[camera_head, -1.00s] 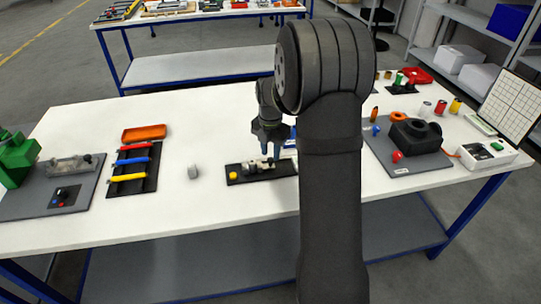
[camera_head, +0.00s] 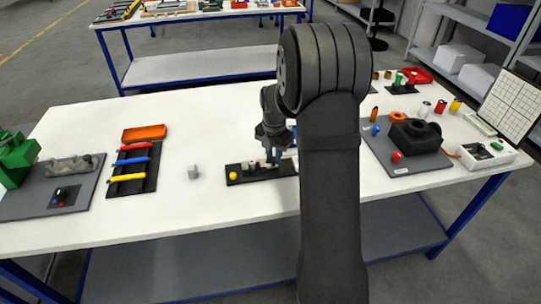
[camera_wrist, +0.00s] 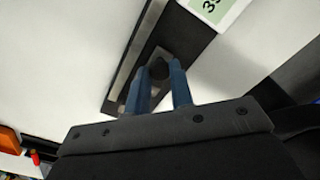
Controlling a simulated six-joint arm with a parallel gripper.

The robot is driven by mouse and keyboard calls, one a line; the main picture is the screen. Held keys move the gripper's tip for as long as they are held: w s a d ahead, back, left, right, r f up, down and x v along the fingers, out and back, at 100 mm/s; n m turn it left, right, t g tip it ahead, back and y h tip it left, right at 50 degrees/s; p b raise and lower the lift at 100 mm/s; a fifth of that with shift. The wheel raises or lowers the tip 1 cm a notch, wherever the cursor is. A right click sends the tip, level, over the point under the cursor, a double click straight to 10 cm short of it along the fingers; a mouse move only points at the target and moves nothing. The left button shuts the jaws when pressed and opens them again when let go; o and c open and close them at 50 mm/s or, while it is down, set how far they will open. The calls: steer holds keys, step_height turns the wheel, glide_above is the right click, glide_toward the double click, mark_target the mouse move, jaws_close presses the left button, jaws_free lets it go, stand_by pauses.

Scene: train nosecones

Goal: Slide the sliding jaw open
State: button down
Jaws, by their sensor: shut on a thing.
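The black base (camera_head: 242,181) of the jaw fixture lies near the middle of the white table, with a yellow button (camera_head: 233,176) at its left end. My gripper (camera_head: 272,159) is low over the base's right half, partly hidden by my arm. In the wrist view its blue fingers (camera_wrist: 160,86) are on either side of a dark round knob (camera_wrist: 158,68) on the grey sliding jaw, and are shut on it. A grey rail (camera_wrist: 139,50) runs along the base. The fingers and arm hide part of the jaw, and its exact opening cannot be told.
Further left is a black rack (camera_head: 134,168) with coloured tools and an orange tray (camera_head: 144,132). A grey board (camera_head: 405,165) with a black housing lies to the right. A white numbered label (camera_wrist: 214,9) shows beside the base.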

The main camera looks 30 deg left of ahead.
steer(key=shift+w+d, duration=0.55)
steer(key=c, duration=1.5)
jaws_free()
steer(key=shift+c, duration=0.2)
step_height(320, 180, up, 17)
steer(key=shift+r, duration=0.2)
steer(key=shift+f, duration=0.1)
